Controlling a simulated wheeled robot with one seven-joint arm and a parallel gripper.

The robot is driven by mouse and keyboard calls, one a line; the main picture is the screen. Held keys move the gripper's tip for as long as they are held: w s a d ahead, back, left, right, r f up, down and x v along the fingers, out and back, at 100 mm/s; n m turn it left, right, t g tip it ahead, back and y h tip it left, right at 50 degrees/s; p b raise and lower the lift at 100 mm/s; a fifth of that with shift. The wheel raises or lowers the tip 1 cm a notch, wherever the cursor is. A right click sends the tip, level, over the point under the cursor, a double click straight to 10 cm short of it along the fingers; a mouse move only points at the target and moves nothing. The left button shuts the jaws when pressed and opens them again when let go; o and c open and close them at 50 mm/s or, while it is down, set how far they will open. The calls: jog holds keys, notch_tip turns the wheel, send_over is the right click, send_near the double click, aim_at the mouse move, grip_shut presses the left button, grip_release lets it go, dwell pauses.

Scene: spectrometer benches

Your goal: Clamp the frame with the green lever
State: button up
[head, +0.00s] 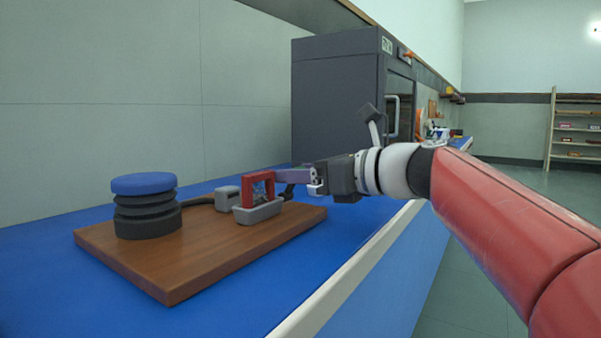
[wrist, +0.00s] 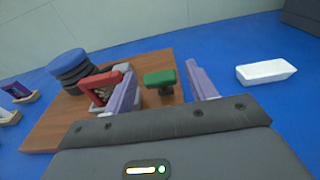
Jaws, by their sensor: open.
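The green lever (wrist: 160,79) has a broad flat handle on a short stem and stands on the wooden board (wrist: 48,137). The red square frame (wrist: 101,84) sits upright in a grey holder to its left; in the head view the frame (head: 247,191) stands in the holder (head: 258,213). My gripper (wrist: 160,69) is open, its two purple fingers to the left and right of the lever in the wrist view. I cannot tell whether they touch it. In the head view my gripper (head: 298,176) is just right of the frame and the lever does not show.
A black ribbed cylinder with a blue top (head: 147,205) stands on the board's left end. A large dark cabinet (head: 335,95) stands behind. The bench's front edge is pale (head: 330,275).

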jog(key=v, duration=0.7)
jog(key=shift+s+d+p, duration=0.1)
jog(key=shift+s+p, duration=0.05)
jog(key=shift+p, duration=0.25)
